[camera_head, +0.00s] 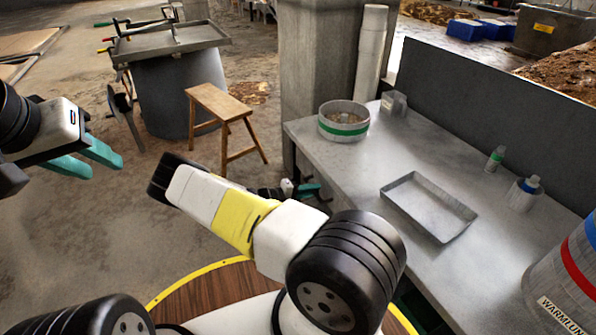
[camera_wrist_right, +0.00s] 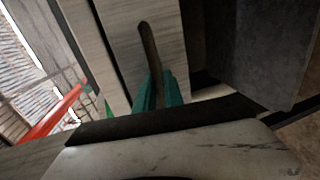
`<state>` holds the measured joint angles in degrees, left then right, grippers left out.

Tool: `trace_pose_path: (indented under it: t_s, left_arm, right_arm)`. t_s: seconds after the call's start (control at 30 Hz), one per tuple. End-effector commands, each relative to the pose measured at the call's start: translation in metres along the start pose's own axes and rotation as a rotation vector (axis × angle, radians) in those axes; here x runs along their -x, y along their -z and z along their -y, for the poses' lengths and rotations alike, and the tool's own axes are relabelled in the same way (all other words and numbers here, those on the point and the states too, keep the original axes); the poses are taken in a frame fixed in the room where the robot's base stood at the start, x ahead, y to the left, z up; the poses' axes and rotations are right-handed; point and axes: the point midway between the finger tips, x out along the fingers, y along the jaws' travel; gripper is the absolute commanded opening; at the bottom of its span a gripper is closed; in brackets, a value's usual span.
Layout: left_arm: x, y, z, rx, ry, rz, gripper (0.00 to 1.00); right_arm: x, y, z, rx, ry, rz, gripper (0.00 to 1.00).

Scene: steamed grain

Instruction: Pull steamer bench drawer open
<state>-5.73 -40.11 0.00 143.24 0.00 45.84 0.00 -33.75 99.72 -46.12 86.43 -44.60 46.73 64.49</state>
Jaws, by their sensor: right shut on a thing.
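The steamer bench (camera_head: 420,150) runs along the right of the head view with a grey top. My right gripper (camera_head: 312,190) is low beside its front edge, partly hidden behind my own arm. In the right wrist view its teal fingers (camera_wrist_right: 158,92) are shut around a dark bar handle (camera_wrist_right: 150,45) on a pale wood-grain drawer front (camera_wrist_right: 115,45). A dark gap runs along one side of this front; I cannot tell how far the drawer is out. My left gripper (camera_head: 96,158) is open and empty, over the floor at the left, away from the bench.
On the bench stand a round green-banded container (camera_head: 343,121), a shallow metal tray (camera_head: 428,206), small bottles (camera_head: 495,158) and a large banded cylinder (camera_head: 562,285). A wooden stool (camera_head: 220,104) and concrete pillar (camera_head: 318,80) stand beyond.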

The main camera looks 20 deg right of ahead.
Motion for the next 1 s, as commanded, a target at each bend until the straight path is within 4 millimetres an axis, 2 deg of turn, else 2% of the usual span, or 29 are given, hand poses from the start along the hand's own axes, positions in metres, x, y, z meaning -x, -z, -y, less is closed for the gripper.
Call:
trace_pose_path:
  t_s: [0.27,0.7,1.0]
  left_arm:
    - [0.0,0.0,0.0,0.0,0.0,0.0,0.36]
    - [0.0,0.0,0.0,0.0,0.0,0.0,0.36]
    - [0.0,0.0,0.0,0.0,0.0,0.0,0.36]
  right_arm:
    - [0.058,0.0,0.013,0.001,0.003,-0.004,0.0]
    - [0.177,0.0,0.038,0.0,0.004,-0.003,0.0]
    - [0.239,-0.001,0.052,0.002,0.003,0.0,0.0]
